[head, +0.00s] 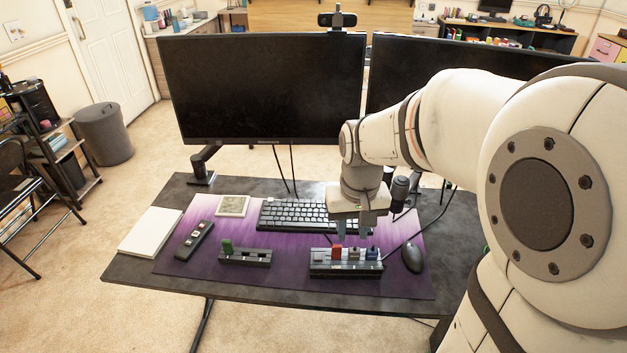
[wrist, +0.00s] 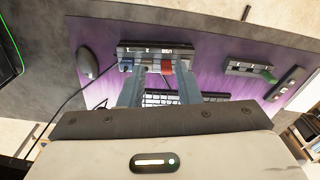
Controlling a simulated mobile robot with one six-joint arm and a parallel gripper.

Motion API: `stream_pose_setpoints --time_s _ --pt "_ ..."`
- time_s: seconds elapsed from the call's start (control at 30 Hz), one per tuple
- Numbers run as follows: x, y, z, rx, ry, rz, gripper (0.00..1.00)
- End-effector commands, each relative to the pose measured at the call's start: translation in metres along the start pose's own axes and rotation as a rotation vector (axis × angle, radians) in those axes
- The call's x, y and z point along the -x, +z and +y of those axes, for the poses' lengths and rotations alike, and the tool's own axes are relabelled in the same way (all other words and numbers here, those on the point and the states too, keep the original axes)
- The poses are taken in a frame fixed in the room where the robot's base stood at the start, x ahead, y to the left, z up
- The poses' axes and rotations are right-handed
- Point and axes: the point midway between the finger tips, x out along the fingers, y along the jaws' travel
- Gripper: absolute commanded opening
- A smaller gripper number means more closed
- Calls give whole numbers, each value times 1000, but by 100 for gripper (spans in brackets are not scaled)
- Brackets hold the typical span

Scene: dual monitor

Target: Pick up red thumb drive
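The red thumb drive (head: 336,251) stands upright in the left part of a dark multi-slot holder (head: 345,269) at the front of the desk mat. A grey drive (head: 354,252) and a blue drive (head: 372,253) stand to its right in the same holder. My gripper (head: 353,240) points down just above and behind this holder. In the wrist view, the red drive (wrist: 168,67) shows between my two spread fingers (wrist: 157,88), nearer the right one. The gripper is open and empty. Whether a finger touches any drive cannot be told.
A second holder (head: 246,259) with a green drive (head: 227,246) lies to the left. A keyboard (head: 294,215) is behind, a mouse (head: 412,257) to the right, and a microphone (head: 400,191) behind right. Monitors (head: 262,90) rise at the back. The mat's (head: 290,285) front strip is clear.

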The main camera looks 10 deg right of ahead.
Motion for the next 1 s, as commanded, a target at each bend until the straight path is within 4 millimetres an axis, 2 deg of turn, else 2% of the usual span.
stream_pose_setpoints --time_s 0.03,0.2,0.4,0.57,0.77,1.0 --pt "-13 -15 -1 -3 0 -30 30" --pt "-51 -58 -6 -13 1 -104 30" --pt "-86 -86 -9 -21 3 -158 30" --pt "-98 -92 -10 -23 4 -171 30" --pt "-120 -88 -9 -23 4 -173 30" --pt "-153 -85 -8 -23 4 -175 30"
